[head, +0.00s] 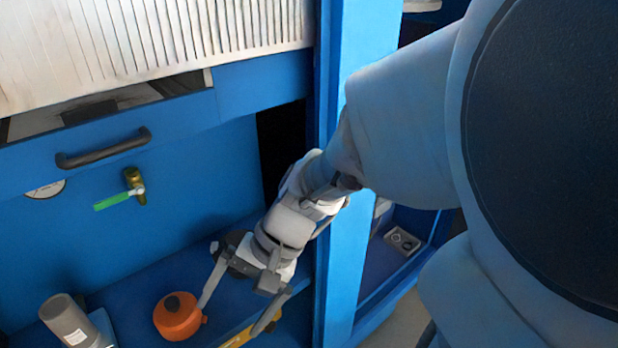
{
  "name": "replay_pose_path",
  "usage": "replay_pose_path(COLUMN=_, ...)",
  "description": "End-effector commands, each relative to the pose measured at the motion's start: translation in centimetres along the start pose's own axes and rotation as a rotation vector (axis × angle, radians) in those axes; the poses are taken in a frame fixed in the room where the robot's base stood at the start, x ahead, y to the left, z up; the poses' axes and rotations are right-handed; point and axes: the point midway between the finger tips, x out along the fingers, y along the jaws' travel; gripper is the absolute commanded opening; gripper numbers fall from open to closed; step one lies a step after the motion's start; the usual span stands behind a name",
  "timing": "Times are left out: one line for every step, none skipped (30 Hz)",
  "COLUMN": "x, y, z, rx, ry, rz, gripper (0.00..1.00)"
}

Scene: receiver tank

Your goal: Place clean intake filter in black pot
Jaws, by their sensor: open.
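My gripper (230,318) is open, low over the blue shelf, with its two fingers apart and pointing down. Nothing shows held between them. An orange rounded object with a dark round top (178,317) sits on the shelf just left of the left fingertip; I cannot tell whether they touch. I cannot tell whether either of these is the clean intake filter. No black pot can be made out.
The blue shelf (135,298) has bare room behind the orange object. A yellow piece (237,340) lies near the gripper at the bottom edge. A blue upright post (350,230) stands right of the gripper. A green-handled valve (134,190) and a dark handle (103,149) are above.

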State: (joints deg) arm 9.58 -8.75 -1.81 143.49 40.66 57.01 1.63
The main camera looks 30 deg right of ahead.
Motion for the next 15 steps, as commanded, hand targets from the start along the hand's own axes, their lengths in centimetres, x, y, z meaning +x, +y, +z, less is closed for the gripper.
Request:
replay_pose_path(x=-3.7, y=-1.6, z=1.3, rx=-0.181, ry=0.154, rz=-0.011, gripper=1.0)
replay_pose_path(x=-4.1, y=-1.3, z=1.4, rx=-0.233, ry=0.182, rz=0.02, gripper=1.0)
replay_pose_path(x=-4.8, y=-0.8, z=1.5, rx=-0.299, ry=0.222, rz=0.061, gripper=1.0)
replay_pose_path(x=-5.3, y=-0.5, z=1.6, rx=-0.349, ry=0.253, rz=0.092, gripper=1.0)
replay_pose_path(x=-5.9, y=-0.2, z=1.6, rx=-0.397, ry=0.284, rz=0.123, gripper=1.0)
replay_pose_path(x=-6.7, y=0.1, z=1.6, rx=-0.458, ry=0.325, rz=0.163, gripper=1.0)
replay_pose_path(x=-7.4, y=0.3, z=1.6, rx=-0.502, ry=0.358, rz=0.19, gripper=1.0)
replay_pose_path(x=-8.0, y=0.5, z=1.5, rx=-0.544, ry=0.39, rz=0.218, gripper=1.0)
replay_pose_path(x=-8.8, y=0.8, z=1.4, rx=-0.594, ry=0.43, rz=0.252, gripper=1.0)
replay_pose_path(x=-9.5, y=0.9, z=1.4, rx=-0.628, ry=0.459, rz=0.277, gripper=1.0)
replay_pose_path(x=-10.0, y=1.0, z=1.3, rx=-0.659, ry=0.486, rz=0.299, gripper=1.0)
replay_pose_path(x=-10.8, y=1.1, z=1.2, rx=-0.694, ry=0.519, rz=0.325, gripper=1.0)
replay_pose_path(x=-11.3, y=1.2, z=1.2, rx=-0.718, ry=0.541, rz=0.342, gripper=1.0)
replay_pose_path(x=-11.7, y=1.3, z=1.2, rx=-0.738, ry=0.558, rz=0.357, gripper=1.0)
replay_pose_path(x=-12.1, y=1.4, z=1.1, rx=-0.76, ry=0.577, rz=0.375, gripper=1.0)
